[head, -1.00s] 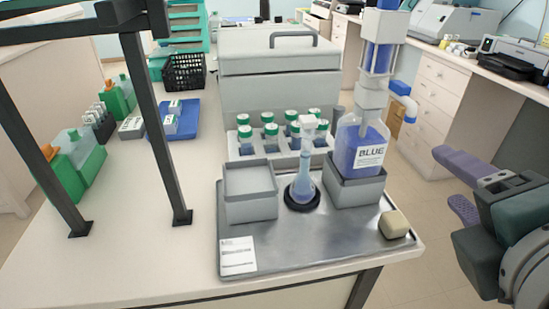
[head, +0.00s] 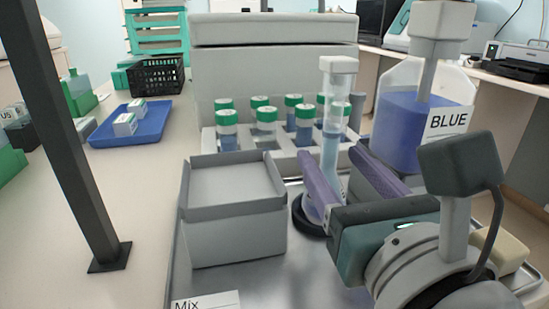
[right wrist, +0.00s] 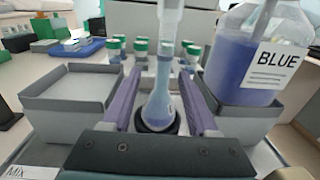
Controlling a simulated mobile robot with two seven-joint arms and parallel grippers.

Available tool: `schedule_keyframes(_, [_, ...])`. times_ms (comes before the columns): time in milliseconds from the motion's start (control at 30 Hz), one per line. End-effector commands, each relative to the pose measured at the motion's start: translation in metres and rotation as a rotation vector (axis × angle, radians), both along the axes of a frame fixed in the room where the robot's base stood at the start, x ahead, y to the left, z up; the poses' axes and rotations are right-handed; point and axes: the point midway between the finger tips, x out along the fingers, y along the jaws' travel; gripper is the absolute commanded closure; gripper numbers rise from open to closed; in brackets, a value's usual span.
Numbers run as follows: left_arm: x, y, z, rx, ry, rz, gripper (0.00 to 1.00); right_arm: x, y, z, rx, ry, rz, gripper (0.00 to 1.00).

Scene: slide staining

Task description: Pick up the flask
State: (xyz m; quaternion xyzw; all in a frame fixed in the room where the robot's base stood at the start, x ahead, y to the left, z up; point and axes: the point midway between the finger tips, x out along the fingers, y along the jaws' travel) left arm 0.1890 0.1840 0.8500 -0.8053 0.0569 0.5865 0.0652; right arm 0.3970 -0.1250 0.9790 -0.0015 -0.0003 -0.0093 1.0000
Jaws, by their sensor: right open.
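The flask (right wrist: 160,100) is a clear long-necked vessel with pale blue liquid and a whitish cap. It stands upright in a dark ring on the metal tray. In the head view the flask's neck (head: 331,140) rises behind my right gripper (head: 340,172), which partly hides its body. My right gripper's two purple fingers (right wrist: 160,103) are open, one on each side of the flask's body and neck. A gap shows between the fingers and the glass in the right wrist view. My left gripper is not in view.
A grey box (head: 232,225) stands close left of the flask. A large bottle labelled BLUE (head: 400,130) stands close to the right. Several green-capped vials (head: 265,125) sit in a rack behind. A beige block (head: 505,253) lies at the tray's right.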

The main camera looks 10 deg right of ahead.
Motion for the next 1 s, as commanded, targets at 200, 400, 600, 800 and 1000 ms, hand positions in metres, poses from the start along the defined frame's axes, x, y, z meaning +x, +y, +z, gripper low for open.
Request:
schedule_keyframes(200, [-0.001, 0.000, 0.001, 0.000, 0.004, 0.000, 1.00, 0.019, -0.001, 0.000, 0.003, 0.000, -0.002, 0.40])
schedule_keyframes(400, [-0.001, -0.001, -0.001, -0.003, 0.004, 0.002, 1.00, 0.049, -0.005, -0.004, 0.003, -0.002, -0.002, 0.40])
schedule_keyframes(600, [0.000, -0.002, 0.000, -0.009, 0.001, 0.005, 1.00, 0.066, -0.005, -0.005, 0.003, 0.001, -0.002, 0.40])
schedule_keyframes(800, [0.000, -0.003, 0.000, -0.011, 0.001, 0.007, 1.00, 0.066, -0.005, -0.005, 0.003, 0.001, -0.002, 0.40])
schedule_keyframes(1000, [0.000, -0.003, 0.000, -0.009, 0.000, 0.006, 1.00, 0.066, -0.005, -0.005, 0.004, 0.001, -0.002, 0.62])
